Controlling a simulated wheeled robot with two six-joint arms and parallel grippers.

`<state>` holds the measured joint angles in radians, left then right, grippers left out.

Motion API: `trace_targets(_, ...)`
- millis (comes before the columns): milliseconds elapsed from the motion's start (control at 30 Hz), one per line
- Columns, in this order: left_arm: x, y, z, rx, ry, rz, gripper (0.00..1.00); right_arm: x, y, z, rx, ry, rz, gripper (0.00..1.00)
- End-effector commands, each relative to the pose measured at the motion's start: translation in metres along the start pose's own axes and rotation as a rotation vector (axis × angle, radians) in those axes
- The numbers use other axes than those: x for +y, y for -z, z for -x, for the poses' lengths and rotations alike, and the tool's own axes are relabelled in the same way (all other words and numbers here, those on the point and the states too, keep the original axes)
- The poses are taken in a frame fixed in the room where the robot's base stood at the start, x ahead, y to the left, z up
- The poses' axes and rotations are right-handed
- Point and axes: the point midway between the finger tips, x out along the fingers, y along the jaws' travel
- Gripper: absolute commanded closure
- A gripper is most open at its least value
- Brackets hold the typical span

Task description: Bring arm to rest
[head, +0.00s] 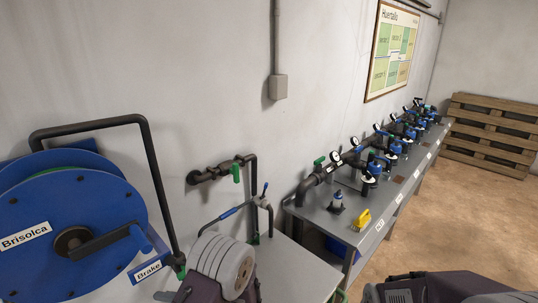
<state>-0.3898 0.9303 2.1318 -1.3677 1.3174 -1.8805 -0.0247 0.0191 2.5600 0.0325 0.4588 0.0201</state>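Parts of what look like my own arms show at the bottom edge, one left of centre and one at the lower right. Neither gripper's fingertips can be made out, so I cannot see whether either one holds anything.
A blue hose reel (95,205) with a black frame stands at left. A wall pipe with a green-handled valve (236,173) is at centre. A grey bench (340,215) carries several blue valves with gauges and a yellow object (361,220). A wooden pallet (490,130) leans at back right. Floor right of the bench is clear.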

Motion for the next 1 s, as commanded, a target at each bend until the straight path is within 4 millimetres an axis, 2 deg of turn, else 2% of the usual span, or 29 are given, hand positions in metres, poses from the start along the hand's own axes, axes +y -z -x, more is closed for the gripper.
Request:
trace_targets(33, -0.007, 0.037, -0.002, 0.144, 0.14, 0.316, 0.62, 0.0, 0.0, -0.003, 0.0, 0.0, 0.0, 0.45)
trace_targets(67, -0.016, 0.057, 0.003, 0.246, 0.214, 0.521, 0.62, 0.0, 0.0, -0.004, 0.0, 0.0, 0.0, 0.45)
trace_targets(100, -0.029, 0.079, 0.013, 0.393, 0.297, 0.799, 0.62, 0.0, -0.001, -0.005, 0.0, 0.0, 0.0, 0.45)
trace_targets(167, -0.048, 0.101, 0.036, 0.641, 0.386, 1.221, 0.62, 0.0, -0.001, -0.007, 0.0, 0.0, 0.0, 0.45)
trace_targets(200, -0.059, 0.108, 0.054, 0.823, 0.42, 1.497, 0.62, 0.0, -0.001, -0.008, 0.0, 0.0, 0.0, 0.45)
trace_targets(233, -0.065, 0.11, 0.068, 0.964, 0.432, 1.694, 0.62, 0.0, -0.001, -0.009, 0.0, 0.0, 0.0, 0.45)
trace_targets(300, -0.071, 0.103, 0.096, 1.3, 0.417, 2.102, 0.62, 0.0, -0.001, -0.01, 0.0, 0.0, 0.0, 0.45)
trace_targets(400, -0.065, 0.085, 0.123, 1.739, 0.327, 2.516, 0.62, 0.0, -0.001, -0.011, 0.0, 0.0, 0.0, 0.45)
trace_targets(433, -0.062, 0.08, 0.127, -1.779, -0.281, -2.499, 0.62, 0.0, -0.001, -0.011, 0.0, 0.0, 0.0, 0.45)
trace_targets(500, -0.055, 0.071, 0.134, -1.718, -0.183, -2.284, 0.62, 0.0, -0.001, -0.012, 0.0, 0.0, 0.0, 0.45)
trace_targets(600, -0.049, 0.065, 0.137, -1.677, -0.12, -2.139, 0.62, 0.0, -0.001, -0.012, 0.0, 0.0, 0.0, 0.45)
trace_targets(1000, -0.048, 0.065, 0.138, -1.673, -0.111, -2.123, 0.62, 0.0, -0.001, -0.012, 0.0, 0.0, 0.0, 0.45)
